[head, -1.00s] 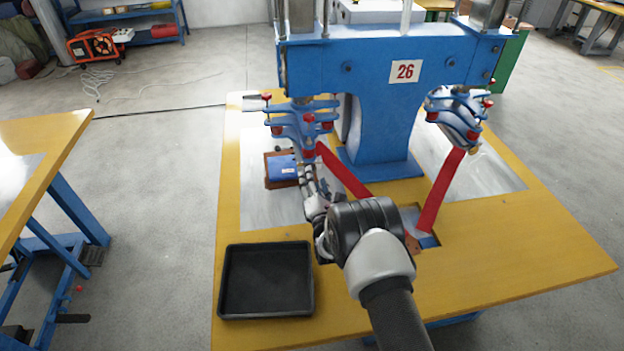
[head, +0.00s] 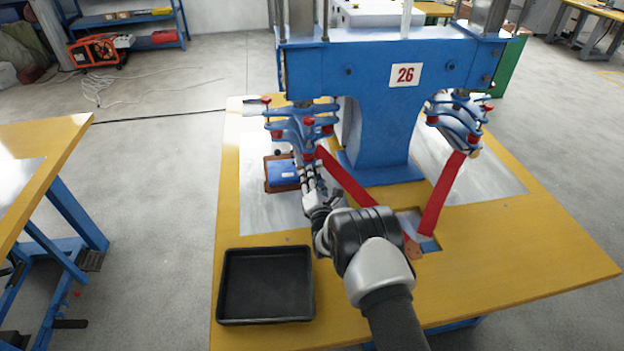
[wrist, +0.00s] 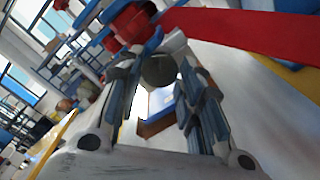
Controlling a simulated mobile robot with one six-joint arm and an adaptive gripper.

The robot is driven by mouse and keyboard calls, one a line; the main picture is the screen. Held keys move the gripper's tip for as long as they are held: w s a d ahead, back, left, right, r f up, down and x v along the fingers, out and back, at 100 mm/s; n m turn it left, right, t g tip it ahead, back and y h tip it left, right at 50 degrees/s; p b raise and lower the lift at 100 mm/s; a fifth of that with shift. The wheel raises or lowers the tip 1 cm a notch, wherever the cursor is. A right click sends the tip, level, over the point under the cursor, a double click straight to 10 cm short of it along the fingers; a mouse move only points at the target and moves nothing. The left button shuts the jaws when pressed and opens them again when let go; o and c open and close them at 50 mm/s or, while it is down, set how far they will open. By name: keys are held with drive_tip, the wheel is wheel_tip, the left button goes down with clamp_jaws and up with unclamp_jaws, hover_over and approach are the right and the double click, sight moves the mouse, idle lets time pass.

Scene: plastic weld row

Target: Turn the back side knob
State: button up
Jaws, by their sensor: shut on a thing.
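The blue press (head: 375,130), marked 26, stands on the yellow table. Its left blue clamp head (head: 302,125) has red knobs (head: 309,121) on it. My gripper (head: 308,166) is just below this head. In the wrist view my gripper (wrist: 160,72) is shut on a dark round knob (wrist: 158,69) between its fingertips, close under the blue and red parts of the head. In the head view my fingers hide this knob. I cannot tell how far it is turned.
A blue block on a brown base (head: 283,172) lies just left of my fingers. A red strip (head: 347,178) slants down right from the left head; another (head: 441,195) hangs at the right head (head: 458,120). A black tray (head: 266,286) sits at the table's front left.

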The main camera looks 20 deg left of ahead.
drive_tip(key=c, duration=0.4)
drive_tip(key=shift+m+b, duration=0.35)
drive_tip(key=shift+m, duration=0.05)
drive_tip(key=m+b, duration=0.2)
drive_tip(key=m, duration=1.9)
drive_tip(key=shift+r, duration=0.1)
drive_tip(key=shift+m, duration=0.3)
idle(1.2)
